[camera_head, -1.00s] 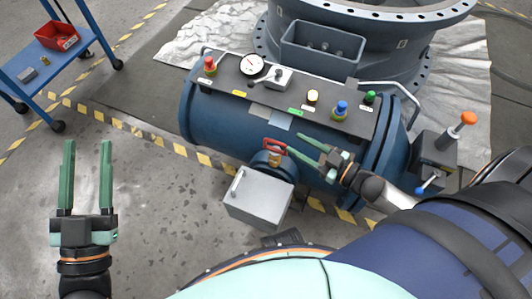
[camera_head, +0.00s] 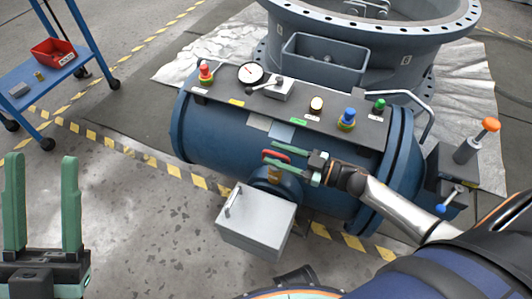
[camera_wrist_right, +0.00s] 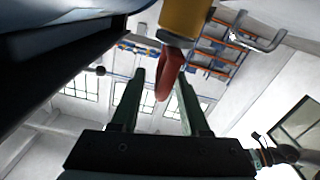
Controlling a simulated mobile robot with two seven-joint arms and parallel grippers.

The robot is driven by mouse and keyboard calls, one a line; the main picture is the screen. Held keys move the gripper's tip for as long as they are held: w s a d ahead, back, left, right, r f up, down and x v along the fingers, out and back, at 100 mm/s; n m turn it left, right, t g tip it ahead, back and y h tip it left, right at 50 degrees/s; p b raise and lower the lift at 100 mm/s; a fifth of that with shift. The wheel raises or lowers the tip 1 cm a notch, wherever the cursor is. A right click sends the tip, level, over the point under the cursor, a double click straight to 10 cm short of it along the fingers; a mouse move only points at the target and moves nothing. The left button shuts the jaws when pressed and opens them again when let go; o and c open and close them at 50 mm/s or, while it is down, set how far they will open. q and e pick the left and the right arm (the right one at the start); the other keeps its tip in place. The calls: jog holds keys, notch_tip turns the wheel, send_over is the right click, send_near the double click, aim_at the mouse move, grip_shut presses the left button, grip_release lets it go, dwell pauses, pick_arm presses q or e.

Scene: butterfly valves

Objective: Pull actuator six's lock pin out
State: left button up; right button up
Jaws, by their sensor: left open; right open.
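The lock pin shows as a red loop handle (camera_head: 277,154) on the front of the blue cylindrical actuator (camera_head: 210,133), above the grey box. No number is readable on it. My right gripper (camera_head: 274,161) is open with its green fingers around the handle. In the right wrist view the red handle (camera_wrist_right: 168,78) hangs between the two fingertips (camera_wrist_right: 161,75), below a yellow collar (camera_wrist_right: 184,16), with gaps beside it. The pin's shaft is hidden. My left gripper (camera_head: 42,158) is open and empty at the lower left, far from the actuator.
A grey box (camera_head: 257,222) sits just below the handle. A panel (camera_head: 222,90) with a gauge, buttons and a lever lies along the cylinder's top. A large flanged valve body (camera_head: 405,65) stands behind. A blue cart (camera_head: 45,83) with a red bin is at the upper left.

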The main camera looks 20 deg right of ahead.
aim_at(266, 150)
jog(key=shift+b+x, duration=0.3)
jog(key=shift+x, duration=1.45)
grip_shut()
jog(key=shift+d, duration=0.15)
